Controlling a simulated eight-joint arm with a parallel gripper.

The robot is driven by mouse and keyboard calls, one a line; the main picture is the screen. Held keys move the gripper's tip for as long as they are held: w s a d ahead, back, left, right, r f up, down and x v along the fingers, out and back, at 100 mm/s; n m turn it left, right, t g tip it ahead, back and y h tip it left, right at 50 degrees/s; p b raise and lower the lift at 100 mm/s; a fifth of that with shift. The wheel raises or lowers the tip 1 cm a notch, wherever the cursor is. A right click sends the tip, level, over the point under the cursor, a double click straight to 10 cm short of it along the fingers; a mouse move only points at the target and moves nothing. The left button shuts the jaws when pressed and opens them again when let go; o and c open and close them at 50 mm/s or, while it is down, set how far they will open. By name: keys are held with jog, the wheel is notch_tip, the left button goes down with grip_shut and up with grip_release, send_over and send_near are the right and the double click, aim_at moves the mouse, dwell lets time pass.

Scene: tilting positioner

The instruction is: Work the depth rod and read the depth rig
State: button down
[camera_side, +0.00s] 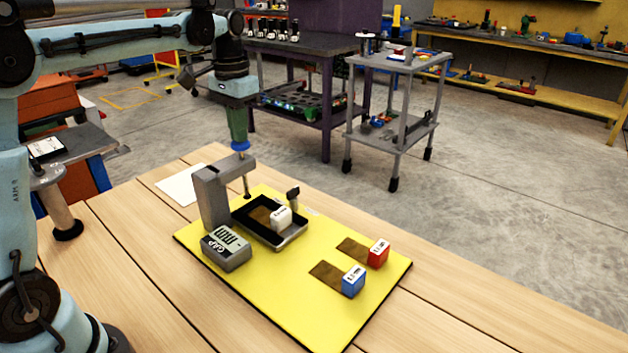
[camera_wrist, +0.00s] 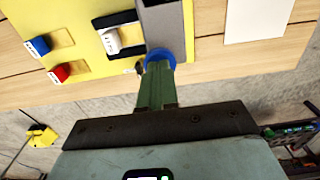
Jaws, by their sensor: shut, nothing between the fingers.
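My gripper (camera_side: 239,138) is shut, its green fingers pointing down right over the blue knob (camera_side: 240,146) of the depth rod (camera_side: 246,180). The fingertips meet the knob in the picture; I cannot tell whether they press on it. The rod hangs from the arm of a grey stand (camera_side: 210,198) over a black tray (camera_side: 297,236). A white labelled block (camera_side: 281,217) sits in the tray. A grey GAP readout (camera_side: 227,248) stands before the stand; its digits are too small to read surely. In the wrist view the knob (camera_wrist: 158,56) lies at the fingertips (camera_wrist: 157,66).
A yellow board (camera_side: 290,312) carries the rig. A red block (camera_side: 378,253) and a blue block (camera_side: 353,281) stand beside brown patches at its right. A small dark post (camera_side: 293,195) stands behind the tray. White paper (camera_side: 183,185) lies behind the stand on the wooden table.

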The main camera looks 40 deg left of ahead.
jog(key=shift+f, duration=1)
jog(key=shift+r, duration=3.8)
jog(key=shift+s+d, duration=0.2)
jog(key=shift+d, duration=0.1)
jog(key=s+d+f+t, duration=0.7)
jog(key=s+d+f, duration=0.3)
jog(key=s+f, duration=0.2)
jog(key=shift+s+d, duration=0.3)
jog(key=shift+s, duration=0.3)
jog(key=shift+r, duration=0.1)
